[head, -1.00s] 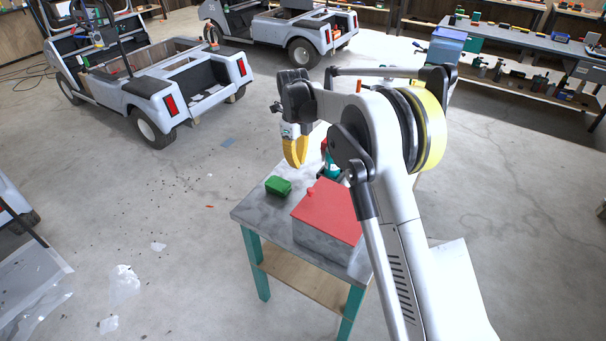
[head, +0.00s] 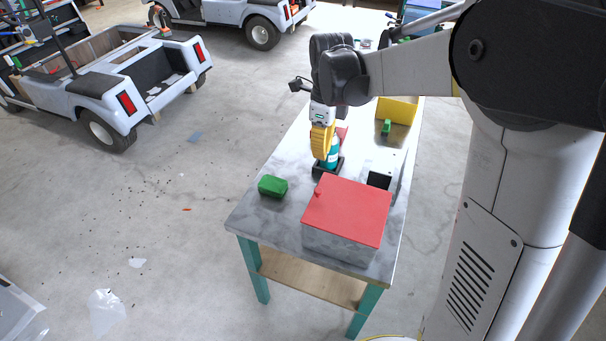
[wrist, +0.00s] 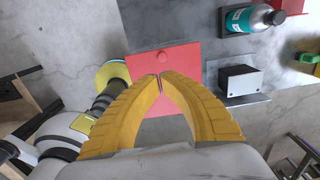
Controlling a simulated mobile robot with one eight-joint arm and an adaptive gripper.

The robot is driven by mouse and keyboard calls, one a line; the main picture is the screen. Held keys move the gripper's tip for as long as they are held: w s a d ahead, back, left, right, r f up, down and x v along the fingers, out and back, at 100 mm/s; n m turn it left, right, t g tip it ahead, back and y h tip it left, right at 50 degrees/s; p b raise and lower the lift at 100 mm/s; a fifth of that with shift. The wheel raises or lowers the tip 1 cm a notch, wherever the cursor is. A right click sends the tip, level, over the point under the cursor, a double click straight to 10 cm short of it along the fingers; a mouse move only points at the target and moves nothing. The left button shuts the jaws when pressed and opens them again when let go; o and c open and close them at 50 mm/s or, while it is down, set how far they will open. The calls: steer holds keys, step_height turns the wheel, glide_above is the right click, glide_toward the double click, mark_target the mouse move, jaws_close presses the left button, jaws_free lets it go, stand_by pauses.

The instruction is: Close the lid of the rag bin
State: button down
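The rag bin (head: 340,244) is a grey box near the front of the grey-topped table. Its red lid (head: 350,208) lies flat across the top, with no gap that I can see. A small red knob (head: 317,194) sits near the lid's edge. In the wrist view the lid (wrist: 142,65) and its knob (wrist: 165,57) show beyond my fingertips. My gripper (wrist: 160,77) has yellow fingers whose tips are together, with nothing between them. In the head view my gripper (head: 322,155) is above the table behind the bin, in front of the teal bottle. It appears apart from the lid.
A green block (head: 272,187) lies left of the bin. A silver-and-black box (head: 379,181) is behind the bin. A yellow bin (head: 397,111) stands farther back.

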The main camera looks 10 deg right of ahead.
mark_target(319, 192)
step_height(319, 192, down, 13)
steer(key=b, duration=0.4)
steer(key=shift+s, duration=0.15)
steer(key=shift+f, duration=0.4)
step_height(319, 192, down, 2)
steer(key=shift+a+f+b, duration=0.1)
steer(key=shift+b, duration=0.9)
steer(key=shift+r, duration=0.25)
